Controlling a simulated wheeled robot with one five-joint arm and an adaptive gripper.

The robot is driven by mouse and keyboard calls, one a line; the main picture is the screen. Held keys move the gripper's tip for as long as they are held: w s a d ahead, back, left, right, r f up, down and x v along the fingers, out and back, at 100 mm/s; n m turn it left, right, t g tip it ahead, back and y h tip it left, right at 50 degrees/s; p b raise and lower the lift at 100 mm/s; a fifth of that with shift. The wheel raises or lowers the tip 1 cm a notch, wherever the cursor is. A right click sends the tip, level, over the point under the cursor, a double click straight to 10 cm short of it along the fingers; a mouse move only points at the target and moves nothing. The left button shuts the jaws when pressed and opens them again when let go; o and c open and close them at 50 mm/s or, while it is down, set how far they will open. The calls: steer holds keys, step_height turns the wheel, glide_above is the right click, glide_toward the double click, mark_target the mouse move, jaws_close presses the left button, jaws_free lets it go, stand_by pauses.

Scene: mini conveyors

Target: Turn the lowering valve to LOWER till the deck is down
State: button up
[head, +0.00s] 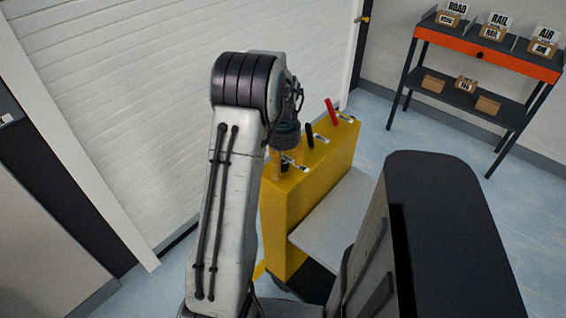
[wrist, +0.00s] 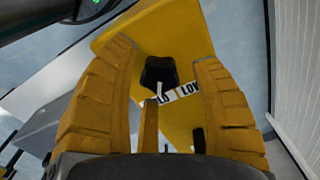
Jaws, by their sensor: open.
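The lowering valve shows in the wrist view as a black knob (wrist: 158,74) on the yellow cabinet top. A white label (wrist: 188,99) beside it is partly hidden; "LD" and "LOW" can be read. My gripper (wrist: 164,56) is open, with its yellow fingers on either side of the knob and gaps between; contact cannot be told. In the head view my gripper (head: 278,160) points down over the near end of the yellow cabinet (head: 286,222), and my arm hides part of it. The grey deck (head: 325,222) sticks out from the cabinet's side, well below its top.
A black lever (head: 309,135) and a red lever (head: 331,112) stand farther along the cabinet top. A white shutter (head: 130,100) is close behind on the left. A rack with an orange edge (head: 450,43) holds boxes at the back right. Blue floor (head: 400,150) lies open between.

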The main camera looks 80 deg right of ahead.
steer(key=c, duration=1.2)
